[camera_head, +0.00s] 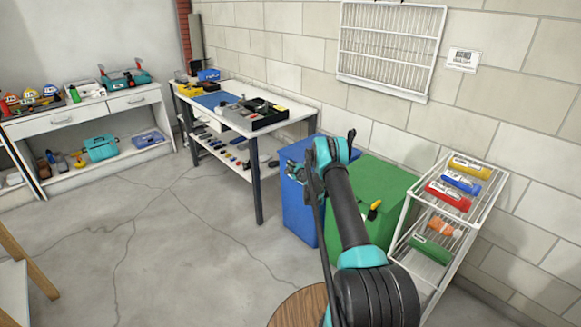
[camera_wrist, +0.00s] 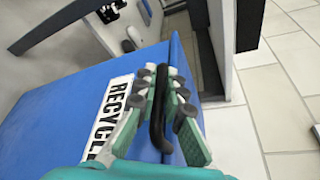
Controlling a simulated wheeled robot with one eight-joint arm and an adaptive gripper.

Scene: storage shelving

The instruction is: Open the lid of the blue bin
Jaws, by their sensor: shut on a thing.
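The blue bin (camera_head: 298,208) stands on the floor beside the work table, partly hidden behind my arm. In the wrist view its blue surface (camera_wrist: 60,115) carries a white RECYCLE label (camera_wrist: 112,112). A black bar handle (camera_wrist: 157,125) sits near the bin's edge. My gripper (camera_wrist: 163,85) is shut on this handle, with fingers on both sides of it. In the head view my gripper (camera_head: 316,172) is at the top of the blue bin. My arm hides part of the lid there, and I cannot tell whether the lid is raised.
A green bin (camera_head: 378,180) stands directly right of the blue bin. A white wire rack (camera_head: 405,235) with colored bottles is further right. A work table (camera_head: 300,112) with tools stands behind and left. A round wooden top (camera_head: 290,308) is in front.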

